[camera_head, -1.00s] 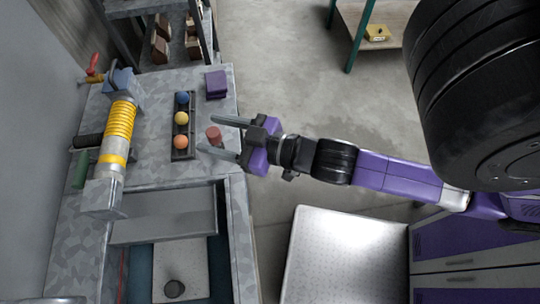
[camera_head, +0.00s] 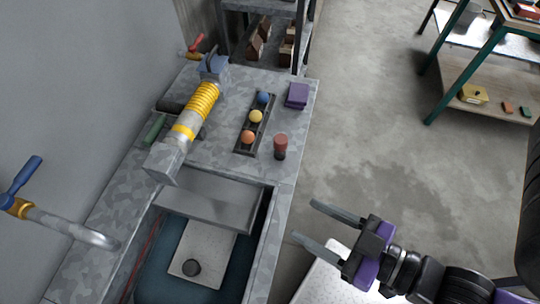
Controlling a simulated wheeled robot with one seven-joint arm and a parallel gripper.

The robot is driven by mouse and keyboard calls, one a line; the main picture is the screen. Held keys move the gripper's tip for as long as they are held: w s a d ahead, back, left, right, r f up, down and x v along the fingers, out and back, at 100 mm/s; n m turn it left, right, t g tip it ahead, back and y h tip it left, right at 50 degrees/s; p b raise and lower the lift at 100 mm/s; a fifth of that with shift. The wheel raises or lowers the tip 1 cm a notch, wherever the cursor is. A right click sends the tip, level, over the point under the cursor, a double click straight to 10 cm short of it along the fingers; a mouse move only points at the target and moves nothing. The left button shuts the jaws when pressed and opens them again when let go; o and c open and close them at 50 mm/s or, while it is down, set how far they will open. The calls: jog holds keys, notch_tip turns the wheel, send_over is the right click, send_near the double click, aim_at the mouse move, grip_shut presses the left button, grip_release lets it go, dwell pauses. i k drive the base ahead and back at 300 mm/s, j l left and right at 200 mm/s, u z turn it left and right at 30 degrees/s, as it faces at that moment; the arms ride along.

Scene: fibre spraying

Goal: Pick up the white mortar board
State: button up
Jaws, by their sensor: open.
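A white speckled board (camera_head: 208,243), which looks like the mortar board, lies inside the sink in the counter at the lower left. My gripper (camera_head: 306,221) is open and empty. Its two long grey fingers point left, to the right of the counter edge and well apart from the board.
The counter (camera_head: 225,146) holds a red-topped cylinder (camera_head: 280,147), a rack with coloured balls (camera_head: 255,117), a purple block (camera_head: 297,94) and a yellow-coiled device (camera_head: 194,115). A tap (camera_head: 62,222) reaches toward the sink. Open floor (camera_head: 375,140) lies right.

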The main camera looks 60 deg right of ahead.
aim_at(204, 251)
jog(key=k+j+z, duration=0.1)
jog(key=j, duration=0.3)
jog(key=k+j, duration=0.1)
jog(key=j, duration=0.25)
jog(key=k+j+z, duration=0.15)
jog(key=j, duration=0.25)
jog(key=k+j+z, duration=0.1)
jog(key=j, duration=0.25)
